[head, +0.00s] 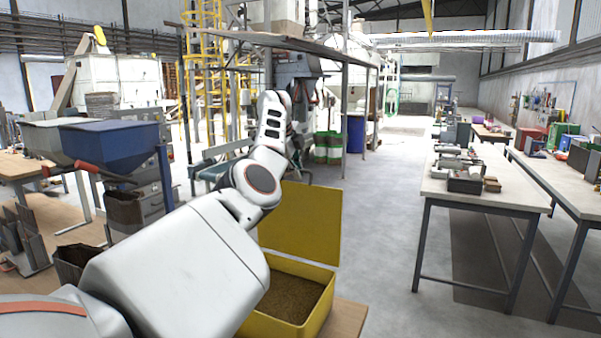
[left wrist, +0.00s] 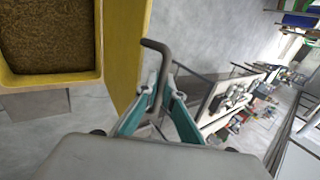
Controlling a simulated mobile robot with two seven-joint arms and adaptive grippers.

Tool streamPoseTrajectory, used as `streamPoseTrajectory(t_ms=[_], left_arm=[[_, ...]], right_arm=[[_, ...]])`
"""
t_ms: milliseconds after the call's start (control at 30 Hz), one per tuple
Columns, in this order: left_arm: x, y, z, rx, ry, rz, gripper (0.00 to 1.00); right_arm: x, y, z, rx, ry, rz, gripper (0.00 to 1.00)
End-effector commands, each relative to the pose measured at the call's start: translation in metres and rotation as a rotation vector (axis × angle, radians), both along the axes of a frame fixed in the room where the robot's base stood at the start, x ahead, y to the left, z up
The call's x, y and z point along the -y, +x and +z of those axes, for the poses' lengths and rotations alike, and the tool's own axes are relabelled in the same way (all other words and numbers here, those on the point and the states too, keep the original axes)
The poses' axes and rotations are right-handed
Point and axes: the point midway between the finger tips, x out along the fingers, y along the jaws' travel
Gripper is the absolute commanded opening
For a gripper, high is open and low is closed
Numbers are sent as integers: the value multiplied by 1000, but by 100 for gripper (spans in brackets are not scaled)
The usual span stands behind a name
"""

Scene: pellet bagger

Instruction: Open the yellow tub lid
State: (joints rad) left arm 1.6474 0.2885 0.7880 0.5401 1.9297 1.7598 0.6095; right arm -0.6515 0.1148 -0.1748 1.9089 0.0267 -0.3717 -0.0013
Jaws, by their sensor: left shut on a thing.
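The yellow tub (head: 318,312) stands on a wooden surface at the bottom middle of the head view, filled with brown pellets (head: 297,291). Its yellow lid (head: 310,222) stands upright, raised from the tub's far side, so the opening is uncovered. In the left wrist view the lid shows as a yellow strip (left wrist: 126,45) beside the tub's rim (left wrist: 50,84). My left gripper (left wrist: 165,88) has teal fingers shut on a grey bent handle (left wrist: 157,47) beside the lid. My left arm hides part of the lid and tub in the head view. My right gripper is not in view.
A blue hopper (head: 108,140) stands at the left. A workbench (head: 487,190) with tools is at the right, with another bench beyond it. Grey floor (head: 385,230) is clear between the tub and the workbench. A metal frame and yellow ladder (head: 207,90) stand behind.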

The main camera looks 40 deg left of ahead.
Motion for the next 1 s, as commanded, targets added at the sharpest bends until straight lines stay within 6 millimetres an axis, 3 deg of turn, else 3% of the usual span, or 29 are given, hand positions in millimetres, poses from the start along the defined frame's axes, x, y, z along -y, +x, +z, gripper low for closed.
streamPoseTrajectory(t_ms=[500, 600, 1000], left_arm=[[-2, -2, 3, -5, -2, 2, 0], [-2, -2, 3, -5, -2, 2, 24], [0, -3, 4, -7, -2, 1, 24]], right_arm=[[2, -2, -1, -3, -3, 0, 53], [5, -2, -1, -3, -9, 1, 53], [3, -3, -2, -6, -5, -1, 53]])
